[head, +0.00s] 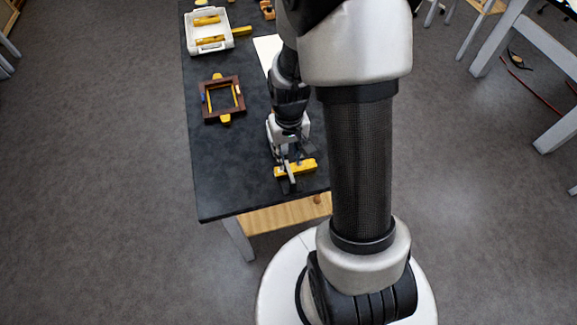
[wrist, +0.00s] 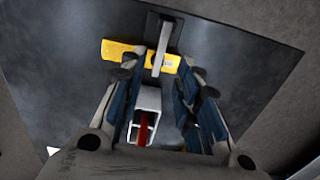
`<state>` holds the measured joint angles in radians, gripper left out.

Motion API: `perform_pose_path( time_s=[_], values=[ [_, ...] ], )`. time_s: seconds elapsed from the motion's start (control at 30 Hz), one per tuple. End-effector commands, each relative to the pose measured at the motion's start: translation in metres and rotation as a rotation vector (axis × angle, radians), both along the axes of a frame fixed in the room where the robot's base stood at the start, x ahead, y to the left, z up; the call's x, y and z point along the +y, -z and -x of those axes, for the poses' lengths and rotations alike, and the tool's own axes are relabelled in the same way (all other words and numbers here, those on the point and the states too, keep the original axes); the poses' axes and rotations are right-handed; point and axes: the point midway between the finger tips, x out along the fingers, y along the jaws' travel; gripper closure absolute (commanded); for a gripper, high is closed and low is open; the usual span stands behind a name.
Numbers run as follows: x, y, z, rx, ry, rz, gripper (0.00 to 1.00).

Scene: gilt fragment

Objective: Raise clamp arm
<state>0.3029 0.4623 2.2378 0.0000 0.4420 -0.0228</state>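The clamp stands near the front end of the dark table. In the wrist view its pale clamp arm (wrist: 162,50) lies across a yellow bar (wrist: 116,49), over a black plate (wrist: 153,22). A grey box-shaped part with red inside (wrist: 146,101) sits nearer my palm. The yellow bar also shows in the head view (head: 308,165). My gripper (wrist: 160,72) is open, with one finger either side of the clamp and gaps visible. In the head view my gripper (head: 289,152) hides most of the clamp. Whether a finger touches it is unclear.
On the dark table (head: 240,185) lie a brown frame with yellow parts (head: 209,113) and a white tray with yellow pieces (head: 207,47). The table's front edge is close to the clamp. The left front of the tabletop is clear.

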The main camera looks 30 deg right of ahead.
Motion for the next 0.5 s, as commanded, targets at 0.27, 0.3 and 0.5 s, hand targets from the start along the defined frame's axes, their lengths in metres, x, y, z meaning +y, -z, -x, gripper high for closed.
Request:
perform_pose_path(
  time_s=[0.27, 0.3, 0.5],
  values=[
    [0.000, 0.045, 0.000, 0.002, 0.000, -0.001, 0.70],
    [0.000, 0.048, 0.000, 0.001, 0.000, 0.000, 0.70],
    [0.000, 0.054, 0.000, -0.001, 0.000, 0.000, 0.70]
  ],
)
